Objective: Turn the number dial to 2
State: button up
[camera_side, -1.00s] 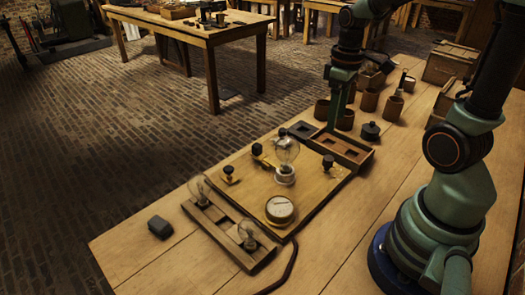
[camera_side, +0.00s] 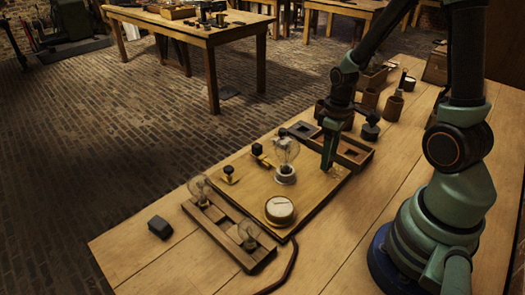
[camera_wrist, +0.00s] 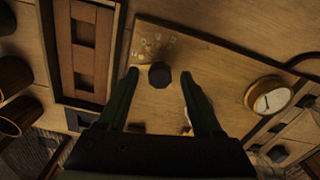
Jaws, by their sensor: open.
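The number dial (camera_wrist: 159,75) is a dark, many-sided knob on the wooden board (camera_side: 300,203). Pale marks (camera_wrist: 155,44) lie beside it, too small to read, and its setting cannot be told. My gripper (camera_wrist: 160,76) is open, with one finger on each side of the knob in the wrist view and a gap on both sides. In the side view my gripper (camera_side: 328,166) is at the board's right end and hides the knob. I cannot tell whether the fingertips reach down beside it.
A glass bulb (camera_side: 286,152), a round gauge (camera_side: 280,209) and small black-topped brass parts (camera_side: 230,174) stand on the board. A wooden tray (camera_side: 356,154) lies just behind my gripper, with several brown jars (camera_side: 369,101) beyond. A rack with bulbs (camera_side: 229,232) is at front left.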

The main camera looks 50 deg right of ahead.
jog(key=shift+f, duration=0.1)
grip_shut()
jog(key=shift+m, duration=0.4)
jog(key=m, duration=0.5)
jog(key=shift+m, duration=0.3)
jog(key=m, duration=0.5)
jog(key=shift+m, duration=0.3)
grip_release()
